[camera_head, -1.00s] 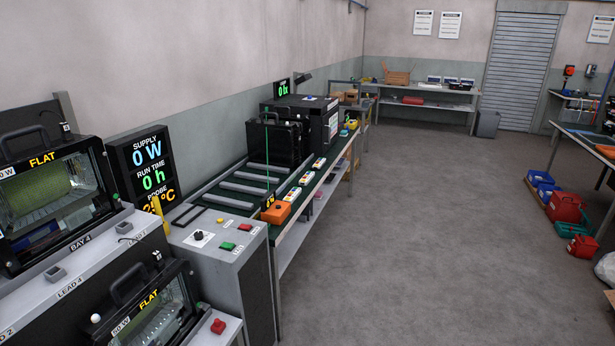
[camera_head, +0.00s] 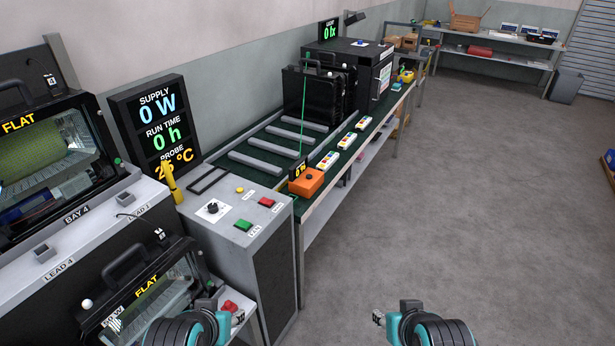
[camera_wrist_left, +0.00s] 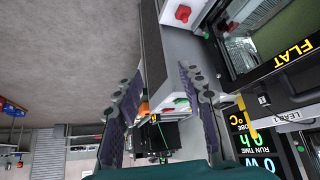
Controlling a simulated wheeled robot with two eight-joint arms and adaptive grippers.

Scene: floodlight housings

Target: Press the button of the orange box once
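The orange box (camera_head: 306,183) sits on the near end of the green-topped bench, with a dark round button (camera_head: 309,177) on its top. A small black display with yellow characters (camera_head: 299,168) stands behind it. In the left wrist view a bit of the orange box (camera_wrist_left: 144,108) shows between the fingers, farther off. My left gripper (camera_head: 238,316) is low at the bottom of the head view, well short of the box. Its fingers (camera_wrist_left: 159,74) are spread with nothing between them. My right gripper (camera_head: 379,317) is over the floor at bottom right, too small to read.
A grey control cabinet (camera_head: 228,258) with a knob (camera_head: 213,208), green button (camera_head: 243,225) and red button (camera_head: 266,202) stands left of the box. Floodlight housings (camera_head: 160,300) fill the left. Coloured remotes (camera_head: 327,161) lie behind the box. The floor (camera_head: 480,190) at right is clear.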

